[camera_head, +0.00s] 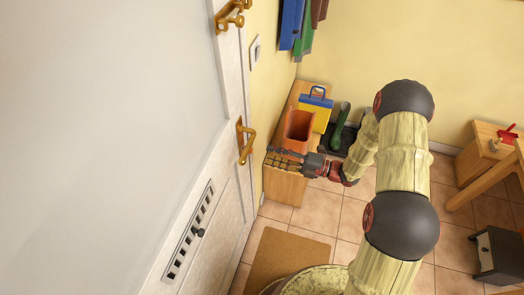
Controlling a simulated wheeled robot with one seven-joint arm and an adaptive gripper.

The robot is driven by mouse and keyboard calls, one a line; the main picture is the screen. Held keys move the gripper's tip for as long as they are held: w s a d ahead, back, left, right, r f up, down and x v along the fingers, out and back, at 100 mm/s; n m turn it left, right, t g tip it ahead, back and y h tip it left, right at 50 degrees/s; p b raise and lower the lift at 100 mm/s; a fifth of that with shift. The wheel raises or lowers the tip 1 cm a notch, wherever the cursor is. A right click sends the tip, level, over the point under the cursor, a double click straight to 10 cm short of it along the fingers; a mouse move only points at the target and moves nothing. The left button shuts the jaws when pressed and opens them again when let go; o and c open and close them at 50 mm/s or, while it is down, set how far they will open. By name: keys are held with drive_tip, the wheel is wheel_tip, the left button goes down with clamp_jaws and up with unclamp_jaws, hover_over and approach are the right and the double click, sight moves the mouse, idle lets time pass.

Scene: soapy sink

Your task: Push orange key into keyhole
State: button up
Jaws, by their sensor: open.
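I cannot make out an orange key for sure. An open orange container (298,128) stands on a low wooden cabinet (285,187) by the wall. My gripper (284,155) is open, just in front of the container and above a dark grid on the cabinet top. It points left, toward the door side. I cannot tell whether it touches anything. A white door (110,120) fills the left. No keyhole can be told apart at this size.
A blue and yellow box (317,108) and a green item (341,125) on a dark tray stand behind my gripper. A brown mat (287,262) lies on the tiled floor. A wooden table (500,178) and a dark box (497,255) are at right.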

drive_tip(key=shift+v, duration=1.9)
